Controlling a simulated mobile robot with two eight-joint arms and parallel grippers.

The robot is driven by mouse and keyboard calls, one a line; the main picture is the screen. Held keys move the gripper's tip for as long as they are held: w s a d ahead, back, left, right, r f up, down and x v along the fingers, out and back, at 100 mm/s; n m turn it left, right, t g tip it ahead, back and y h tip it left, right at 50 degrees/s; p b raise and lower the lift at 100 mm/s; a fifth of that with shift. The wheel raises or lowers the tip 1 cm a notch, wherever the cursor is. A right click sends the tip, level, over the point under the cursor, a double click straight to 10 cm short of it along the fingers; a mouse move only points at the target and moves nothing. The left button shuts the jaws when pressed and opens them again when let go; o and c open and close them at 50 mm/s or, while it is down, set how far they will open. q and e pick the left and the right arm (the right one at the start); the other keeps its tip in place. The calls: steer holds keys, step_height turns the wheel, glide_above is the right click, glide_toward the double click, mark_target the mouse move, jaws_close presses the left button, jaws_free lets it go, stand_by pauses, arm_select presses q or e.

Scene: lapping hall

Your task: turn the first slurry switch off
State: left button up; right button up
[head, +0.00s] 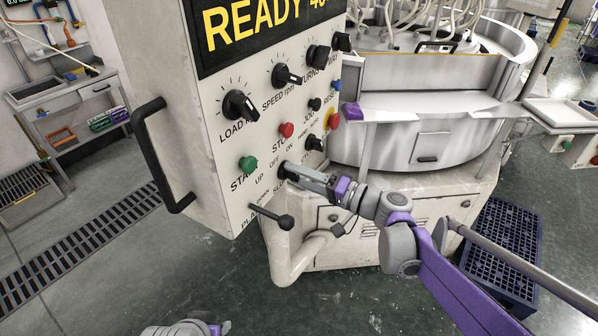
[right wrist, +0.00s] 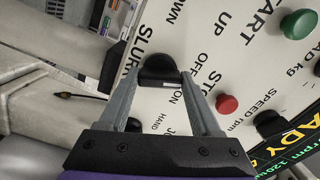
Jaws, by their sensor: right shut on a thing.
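The slurry switch is a black rotary knob (right wrist: 158,68) on the white control panel (head: 225,205), with SLURRY, OFF and ON printed around it. My right gripper (head: 286,169) reaches it from the right in the head view. In the right wrist view its two fingers (right wrist: 158,76) stand on either side of the knob and are shut on it. The fingers hide most of the knob in the head view. I cannot tell for sure which mark the knob points to. My left gripper is not in view; only a grey and purple part of my left arm shows at the bottom edge.
A green button (head: 248,163) and a red button (head: 286,130) are close to the switch. A black handle (head: 160,155) is on the panel's left side. A blue crate (head: 500,250) stands at the right.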

steer(key=shift+n, duration=0.8)
steer(key=shift+p, duration=0.3)
steer(key=o, duration=1.4)
steer(key=b+v, duration=0.1)
steer(key=v, duration=1)
steer(key=shift+a, duration=0.1)
